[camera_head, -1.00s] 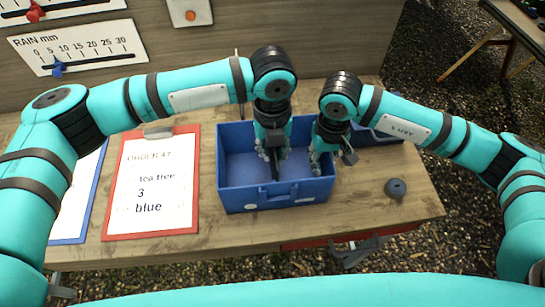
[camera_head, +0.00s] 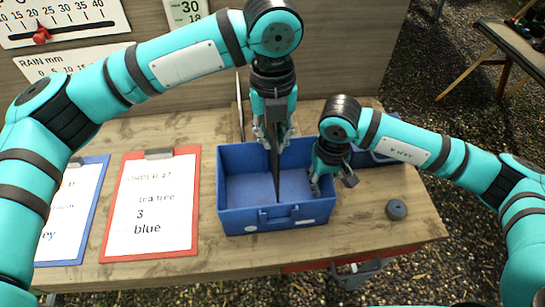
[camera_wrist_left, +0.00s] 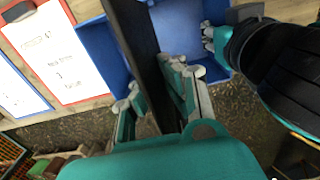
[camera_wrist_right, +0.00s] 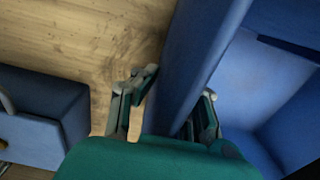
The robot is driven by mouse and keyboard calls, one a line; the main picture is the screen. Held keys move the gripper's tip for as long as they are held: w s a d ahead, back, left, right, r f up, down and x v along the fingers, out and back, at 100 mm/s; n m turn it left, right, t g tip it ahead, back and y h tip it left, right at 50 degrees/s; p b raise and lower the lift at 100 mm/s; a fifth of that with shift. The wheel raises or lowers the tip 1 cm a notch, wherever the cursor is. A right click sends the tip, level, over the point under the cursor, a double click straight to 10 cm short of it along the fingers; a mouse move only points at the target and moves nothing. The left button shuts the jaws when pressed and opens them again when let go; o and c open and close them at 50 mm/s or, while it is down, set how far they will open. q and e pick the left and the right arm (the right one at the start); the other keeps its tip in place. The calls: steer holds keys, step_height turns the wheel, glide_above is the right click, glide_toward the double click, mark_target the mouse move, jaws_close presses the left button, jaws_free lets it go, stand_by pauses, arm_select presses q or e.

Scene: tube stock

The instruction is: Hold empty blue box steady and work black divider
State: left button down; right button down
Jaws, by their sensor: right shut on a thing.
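The blue box (camera_head: 248,222) stands on the wooden bench, open at the top, with nothing lying on the bare floor that I can see. My left gripper (camera_head: 273,138) is above the box, shut on the black divider (camera_head: 277,178). The divider hangs edge-on, upright, over the middle of the box; I cannot tell whether its lower end is inside or clear of the floor. It shows large between the fingers in the left wrist view (camera_wrist_left: 150,65). My right gripper (camera_head: 318,178) is shut on the box's right wall, which passes between its fingers in the right wrist view (camera_wrist_right: 185,80).
A second blue container (camera_head: 375,152) stands just right of the box, partly behind my right arm. A dark round object (camera_head: 396,209) lies near the bench's right end. A red clipboard (camera_head: 151,205) reading "tea tree 3 blue" and a blue clipboard (camera_head: 76,215) lie left of the box.

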arm_select(q)
step_height(320, 180, up, 6)
stand_by(0.4)
arm_select(e)
steer(key=c, duration=1.4)
jaws_free()
